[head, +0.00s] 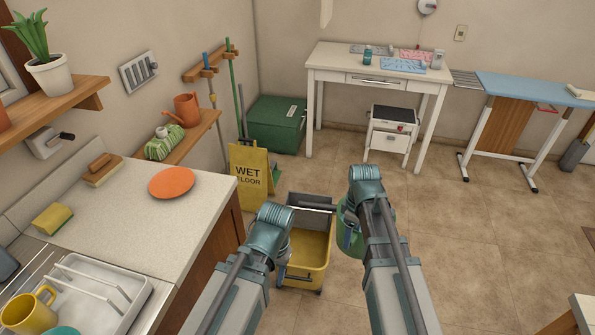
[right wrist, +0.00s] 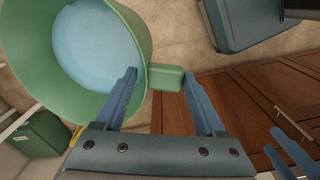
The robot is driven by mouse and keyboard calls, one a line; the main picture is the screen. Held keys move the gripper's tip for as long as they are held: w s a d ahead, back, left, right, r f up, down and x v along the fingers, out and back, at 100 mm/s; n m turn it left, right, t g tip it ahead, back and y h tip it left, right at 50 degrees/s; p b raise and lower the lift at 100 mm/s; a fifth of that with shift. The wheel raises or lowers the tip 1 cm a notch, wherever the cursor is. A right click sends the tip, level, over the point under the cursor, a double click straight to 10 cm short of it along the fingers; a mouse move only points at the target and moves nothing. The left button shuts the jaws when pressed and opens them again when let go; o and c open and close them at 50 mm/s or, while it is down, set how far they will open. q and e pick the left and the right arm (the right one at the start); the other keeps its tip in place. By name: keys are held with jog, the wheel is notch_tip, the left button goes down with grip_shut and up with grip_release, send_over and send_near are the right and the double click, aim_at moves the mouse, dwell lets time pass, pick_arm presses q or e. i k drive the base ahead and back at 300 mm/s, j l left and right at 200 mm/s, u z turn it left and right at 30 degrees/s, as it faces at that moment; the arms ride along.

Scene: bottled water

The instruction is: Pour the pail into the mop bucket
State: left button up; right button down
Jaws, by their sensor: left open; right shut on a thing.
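The yellow mop bucket (head: 306,252), with a grey wringer (head: 312,203) at its far end, stands on the floor in the middle of the head view. The green pail (head: 345,216) is just right of it, mostly hidden behind my right arm. In the right wrist view the pail (right wrist: 30,60) holds pale blue water (right wrist: 98,45). My right gripper (right wrist: 165,85) is shut on the pail's block-shaped green handle (right wrist: 166,77). My left gripper (right wrist: 292,150) shows blue open fingers at that view's right edge, apart from the pail; my arm hides its fingers in the head view.
A yellow wet-floor sign (head: 250,175) stands behind the bucket. The counter (head: 130,215) with wooden cabinet (head: 215,248) bounds the left. A green box (head: 277,125) and white desk (head: 340,65) are at the back.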

aim_at(307, 263)
jog(key=i+l+u, duration=0.3)
jog(key=i, duration=0.25)
jog(key=i+l+u, duration=0.35)
jog(key=i+l, duration=0.1)
jog(key=l, duration=0.05)
